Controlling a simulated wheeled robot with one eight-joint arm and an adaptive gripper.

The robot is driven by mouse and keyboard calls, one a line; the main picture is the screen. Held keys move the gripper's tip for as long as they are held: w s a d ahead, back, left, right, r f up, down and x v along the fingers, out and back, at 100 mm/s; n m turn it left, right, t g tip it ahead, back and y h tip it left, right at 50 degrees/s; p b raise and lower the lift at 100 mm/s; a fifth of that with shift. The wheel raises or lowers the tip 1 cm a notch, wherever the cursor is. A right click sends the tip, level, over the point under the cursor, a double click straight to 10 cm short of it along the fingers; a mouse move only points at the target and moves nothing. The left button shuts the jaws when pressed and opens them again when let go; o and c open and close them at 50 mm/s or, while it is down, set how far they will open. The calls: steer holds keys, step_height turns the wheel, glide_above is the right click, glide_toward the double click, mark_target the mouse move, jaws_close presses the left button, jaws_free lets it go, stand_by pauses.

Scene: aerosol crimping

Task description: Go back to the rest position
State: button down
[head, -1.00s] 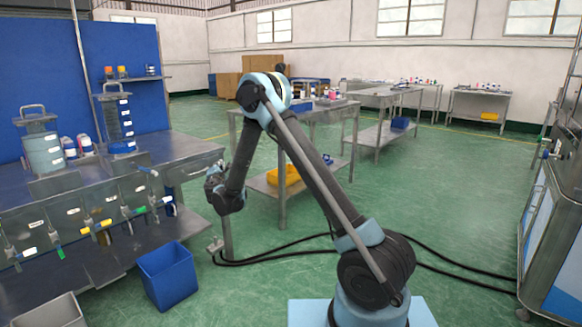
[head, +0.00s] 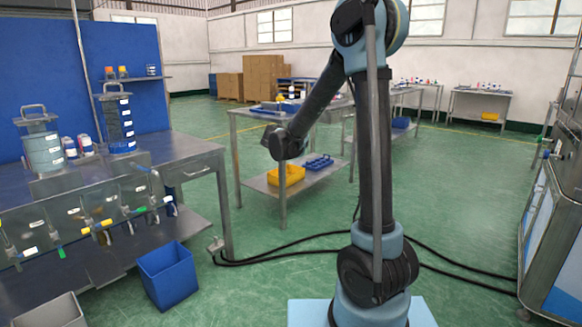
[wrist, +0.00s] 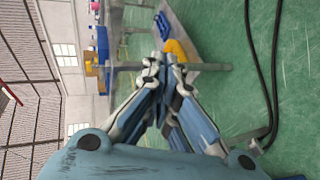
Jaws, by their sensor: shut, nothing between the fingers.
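My gripper (head: 268,138) is at the end of my raised arm in the head view. It hangs in the air in front of the middle steel table (head: 236,128), clear of the left workbench. In the wrist view my gripper (wrist: 165,62) has its fingers drawn together, with nothing held between them. Its fingertips overlap the table's lower shelf in that view, but they look apart from it.
The left workbench (head: 195,158) carries several containers and valves. A blue bin (head: 167,275) stands on the floor beside it. A yellow tray (head: 287,175) and a blue rack (head: 318,162) sit on the middle table's lower shelf. Black cables cross the green floor. A steel machine (head: 550,230) stands right.

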steer(key=s+d+f+m+g, duration=0.2)
steer(key=s+d+m+g, duration=0.15)
steer(key=s+d, duration=0.65)
steer(key=s+d+f+m+g, duration=0.1)
steer(key=s+d+m+g, duration=0.25)
steer(key=s+d, duration=0.7)
steer(key=s+a+f+m+g+y, duration=0.1)
steer(key=s+f, duration=0.4)
steer(key=s, duration=0.8)
steer(key=s+a+f+m+g+y, duration=0.1)
steer(key=s+f+m, duration=0.4)
steer(key=s, duration=0.9)
steer(key=shift+s+a+f+m+g+y, duration=0.25)
steer(key=shift+a+f+m+g+y, duration=0.15)
steer(key=shift+g+y, duration=0.65)
